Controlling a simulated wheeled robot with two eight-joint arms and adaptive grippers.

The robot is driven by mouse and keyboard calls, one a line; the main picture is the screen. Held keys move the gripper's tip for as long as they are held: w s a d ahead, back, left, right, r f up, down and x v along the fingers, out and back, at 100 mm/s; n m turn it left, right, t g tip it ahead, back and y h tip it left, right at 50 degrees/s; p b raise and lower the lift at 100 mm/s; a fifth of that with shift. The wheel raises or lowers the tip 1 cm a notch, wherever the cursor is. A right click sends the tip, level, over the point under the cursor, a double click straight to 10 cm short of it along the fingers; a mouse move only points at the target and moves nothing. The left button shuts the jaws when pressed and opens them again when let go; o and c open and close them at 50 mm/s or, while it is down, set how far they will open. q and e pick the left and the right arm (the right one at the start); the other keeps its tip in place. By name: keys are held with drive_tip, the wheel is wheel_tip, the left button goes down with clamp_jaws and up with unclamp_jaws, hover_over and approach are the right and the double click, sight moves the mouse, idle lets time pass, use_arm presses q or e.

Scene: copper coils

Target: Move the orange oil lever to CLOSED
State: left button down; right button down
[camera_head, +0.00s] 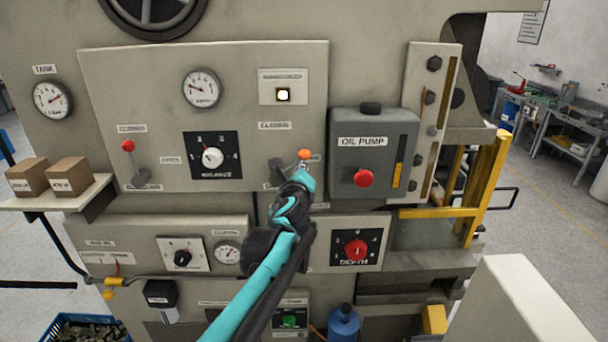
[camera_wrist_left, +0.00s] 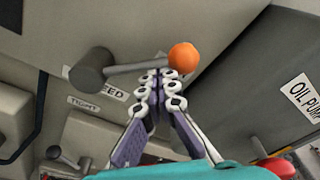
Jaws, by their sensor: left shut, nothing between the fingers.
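The orange oil lever shows its orange ball knob (camera_head: 304,154) on the panel, left of the grey oil pump box. In the left wrist view its grey hub is at the left, and its rod runs right, almost level, to the orange ball (camera_wrist_left: 183,57). A CLOSED label (camera_head: 274,125) is above the lever; another label below is partly hidden by my arm. My left gripper (camera_wrist_left: 158,82) is shut and empty, its fingertips just below the rod near the ball. I cannot tell whether they touch it. My right gripper is not in view.
The grey oil pump box (camera_head: 373,160) with a red button (camera_head: 363,178) juts out close to the right of the lever. A red-knobbed lever (camera_head: 128,147) and a black-plated dial (camera_head: 212,156) are to the left. A shelf with boxes (camera_head: 68,175) sticks out at the far left.

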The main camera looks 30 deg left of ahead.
use_arm(q)
drive_tip(key=n, duration=0.1)
drive_tip(key=a+r+n, duration=0.1)
drive_tip(key=shift+s+a+r+n+t, duration=0.15)
drive_tip(key=shift+s+r+n+t, duration=0.15)
drive_tip(key=shift+s, duration=0.1)
drive_tip(key=shift+s+a+r+n+t+b, duration=0.15)
drive_tip(key=shift+s+a+r+n, duration=0.3)
drive_tip(key=shift+n, duration=0.6)
drive_tip(key=shift+s+a+r+n+t+b, duration=0.15)
drive_tip(key=shift+s+a+n, duration=0.1)
drive_tip(key=shift+a+n, duration=0.6)
drive_tip(key=shift+s+a+r+n+t+b, duration=0.15)
drive_tip(key=shift+s+a+r+n, duration=0.2)
drive_tip(key=shift+n, duration=0.85)
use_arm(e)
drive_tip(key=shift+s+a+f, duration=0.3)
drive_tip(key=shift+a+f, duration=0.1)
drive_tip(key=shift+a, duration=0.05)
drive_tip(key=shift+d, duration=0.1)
